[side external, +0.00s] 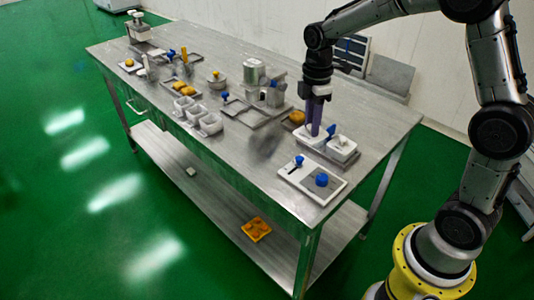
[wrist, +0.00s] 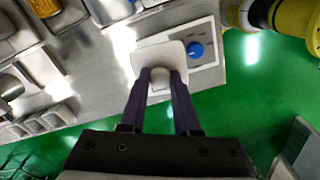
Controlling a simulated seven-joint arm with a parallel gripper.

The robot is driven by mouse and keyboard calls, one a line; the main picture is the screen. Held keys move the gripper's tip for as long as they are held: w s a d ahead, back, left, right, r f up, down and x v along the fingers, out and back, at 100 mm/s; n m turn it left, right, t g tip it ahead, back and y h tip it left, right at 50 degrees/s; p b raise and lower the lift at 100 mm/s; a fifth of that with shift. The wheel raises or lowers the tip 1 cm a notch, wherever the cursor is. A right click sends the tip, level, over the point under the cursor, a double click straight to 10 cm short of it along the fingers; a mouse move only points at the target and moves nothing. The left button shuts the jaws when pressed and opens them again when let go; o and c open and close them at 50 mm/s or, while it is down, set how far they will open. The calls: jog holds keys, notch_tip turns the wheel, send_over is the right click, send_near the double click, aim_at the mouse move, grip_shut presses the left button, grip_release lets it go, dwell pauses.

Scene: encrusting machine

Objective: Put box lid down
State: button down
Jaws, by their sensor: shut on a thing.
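My gripper (side external: 313,132) points down over the near right part of the table, its purple fingers shut on the knob of a white box lid (wrist: 172,52). The lid also shows at the fingertips in the side view (side external: 307,139). In the wrist view it hides part of the panel behind it. A white box (side external: 342,149) stands just right of the fingers in the side view. I cannot tell whether the held lid touches anything below it.
A white panel (side external: 302,183) with a blue knob (side external: 321,180) and a blue lever (side external: 299,160) lies near the table's front corner. White containers (side external: 210,124), a metal canister (side external: 254,70) and trays line the steel table (side external: 240,155). A dark blurred patch is left of the gripper.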

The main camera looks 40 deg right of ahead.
jog(key=s+a+n, duration=0.1)
jog(key=a, duration=0.3)
jog(key=w+f, duration=0.2)
jog(key=w, duration=0.2)
jog(key=w+f, duration=0.3)
jog(key=w, duration=0.1)
jog(key=w+f, duration=0.3)
jog(key=w, duration=0.2)
jog(key=shift+a+f, duration=0.2)
jog(key=shift+w+f, duration=0.2)
jog(key=shift+f, duration=1.65)
jog(key=shift+f, duration=0.1)
jog(key=c, duration=0.6)
grip_release()
jog(key=shift+c, duration=0.2)
jog(key=shift+w, duration=0.1)
